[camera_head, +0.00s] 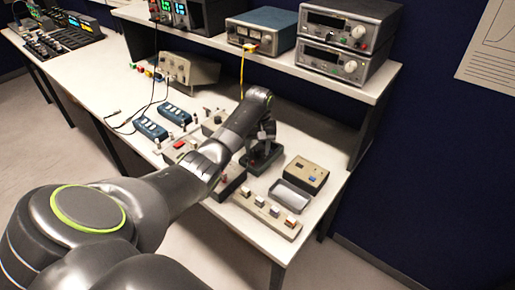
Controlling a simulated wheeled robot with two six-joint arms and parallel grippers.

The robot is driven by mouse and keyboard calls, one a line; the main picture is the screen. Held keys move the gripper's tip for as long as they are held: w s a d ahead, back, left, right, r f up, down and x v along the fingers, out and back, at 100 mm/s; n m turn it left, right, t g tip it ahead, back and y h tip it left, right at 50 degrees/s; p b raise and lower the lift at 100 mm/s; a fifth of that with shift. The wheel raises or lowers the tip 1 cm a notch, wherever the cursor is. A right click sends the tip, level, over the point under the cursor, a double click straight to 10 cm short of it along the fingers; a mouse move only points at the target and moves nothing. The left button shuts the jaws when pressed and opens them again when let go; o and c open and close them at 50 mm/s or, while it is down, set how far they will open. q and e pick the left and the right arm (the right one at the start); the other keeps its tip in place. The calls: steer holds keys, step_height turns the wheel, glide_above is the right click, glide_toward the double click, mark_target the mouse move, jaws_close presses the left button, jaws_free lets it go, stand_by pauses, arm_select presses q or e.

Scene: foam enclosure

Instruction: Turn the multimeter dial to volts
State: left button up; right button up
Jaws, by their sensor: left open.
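A small dark device (252,163), which may be the multimeter, lies on the white bench near its right end. My left arm reaches across the bench from the lower left. My left gripper (263,143) points down at this device from just above it and is open. The gripper covers much of the device, so I cannot make out the dial or its setting. I cannot tell whether the fingers touch it. My right gripper is not in view.
A tan box (306,174), a grey tray (291,195) and a strip with several coloured blocks (267,214) lie near the bench's front right. Blue blocks (150,128) lie to the left. Instruments (347,32) stand on the raised shelf behind, with a yellow cable (242,75) hanging down.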

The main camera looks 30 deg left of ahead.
arm_select(q)
steer(key=shift+f, duration=0.4)
steer(key=c, duration=1)
steer(key=shift+r+m+p, duration=0.2)
steer(key=shift+m+p, duration=0.4)
steer(key=shift+p, duration=0.15)
steer(key=shift+m+p, duration=0.95)
steer(key=shift+m, duration=0.25)
steer(key=m+p, duration=0.1)
steer(key=m, duration=0.2)
steer(key=shift+p, duration=0.35)
steer(key=shift+m+p, duration=0.4)
steer(key=shift+m, duration=0.7)
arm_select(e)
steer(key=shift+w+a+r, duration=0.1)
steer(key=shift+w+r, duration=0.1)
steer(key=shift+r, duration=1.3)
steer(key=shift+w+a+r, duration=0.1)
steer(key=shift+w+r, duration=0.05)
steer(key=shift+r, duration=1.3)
arm_select(q)
steer(key=shift+f, duration=0.1)
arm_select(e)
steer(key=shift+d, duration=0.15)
